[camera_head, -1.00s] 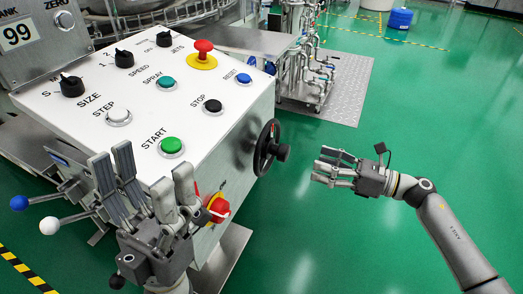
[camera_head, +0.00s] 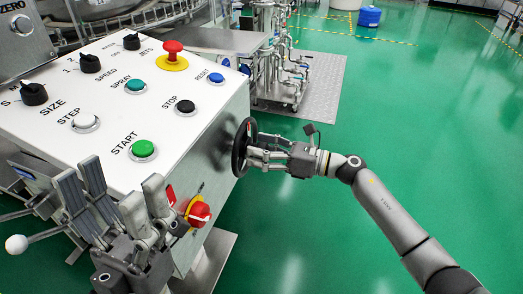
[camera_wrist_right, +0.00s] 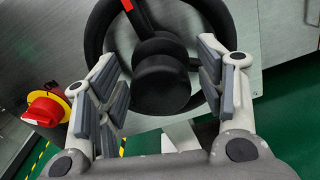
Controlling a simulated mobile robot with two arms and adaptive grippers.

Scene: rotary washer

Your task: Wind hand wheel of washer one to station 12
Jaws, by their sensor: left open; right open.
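The black hand wheel (camera_head: 241,147) is on the right side of the white control box (camera_head: 216,128). My right gripper (camera_head: 262,155) is at the wheel, its fingers pointing left. In the right wrist view the wheel rim (camera_wrist_right: 95,38) fills the upper middle, with a red mark (camera_wrist_right: 138,14) near the top. The black knob (camera_wrist_right: 161,84) lies between the open fingers of my right gripper (camera_wrist_right: 163,88), with gaps visible on both sides. My left gripper (camera_head: 120,205) is open in front of the box, its fingers up. The station readout is not in view.
A red rotary switch on yellow (camera_head: 198,212) sits below the wheel on the box; it also shows in the right wrist view (camera_wrist_right: 46,108). The panel carries several buttons and knobs. A white-balled lever (camera_head: 17,244) is at the left. Green floor at right is free.

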